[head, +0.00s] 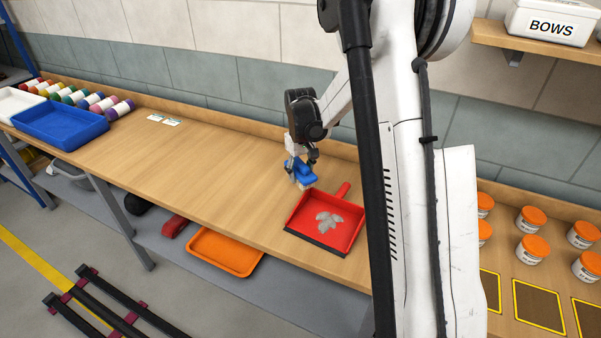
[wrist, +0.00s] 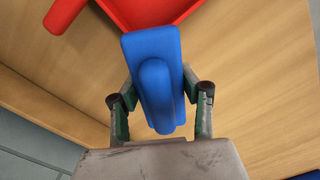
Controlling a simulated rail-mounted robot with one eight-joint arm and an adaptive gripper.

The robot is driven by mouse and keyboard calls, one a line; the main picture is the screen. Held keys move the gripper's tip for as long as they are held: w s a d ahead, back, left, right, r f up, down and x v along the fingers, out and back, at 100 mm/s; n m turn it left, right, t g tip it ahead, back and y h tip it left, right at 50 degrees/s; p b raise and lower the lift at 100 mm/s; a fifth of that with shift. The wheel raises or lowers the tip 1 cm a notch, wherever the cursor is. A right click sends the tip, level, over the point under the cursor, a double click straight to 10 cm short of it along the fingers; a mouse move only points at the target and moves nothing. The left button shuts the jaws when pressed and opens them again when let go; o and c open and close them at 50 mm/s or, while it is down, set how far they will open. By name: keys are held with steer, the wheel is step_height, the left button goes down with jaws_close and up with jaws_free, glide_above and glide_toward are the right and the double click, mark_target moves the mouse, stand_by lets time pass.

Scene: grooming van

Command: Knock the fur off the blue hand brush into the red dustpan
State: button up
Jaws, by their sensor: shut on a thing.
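My gripper (wrist: 160,108) is shut on the blue hand brush (wrist: 150,50), with a finger on either side of it in the wrist view. In the head view the brush (head: 303,174) is held just above the bench, at the left rear of the red dustpan. The red dustpan (head: 345,240) lies on the bench, its handle pointing to the back. A grey clump of fur (head: 328,222) lies in the pan. The brush's underside is mostly hidden, so I cannot tell whether fur clings to it. The dustpan (wrist: 135,12) also shows beyond the brush in the wrist view.
Several orange-lidded jars (head: 531,219) stand at the right, behind my arm. A wall runs along the back. An orange tray (head: 225,266) sits on the lower shelf.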

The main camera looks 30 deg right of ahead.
mark_target(300, 162)
steer(key=shift+f+b, duration=0.95)
steer(key=shift+b, duration=0.1)
stand_by(1.4)
stand_by(0.5)
steer(key=shift+r+p, duration=1.4)
steer(key=shift+r, duration=1.65)
steer(key=shift+a, duration=0.1)
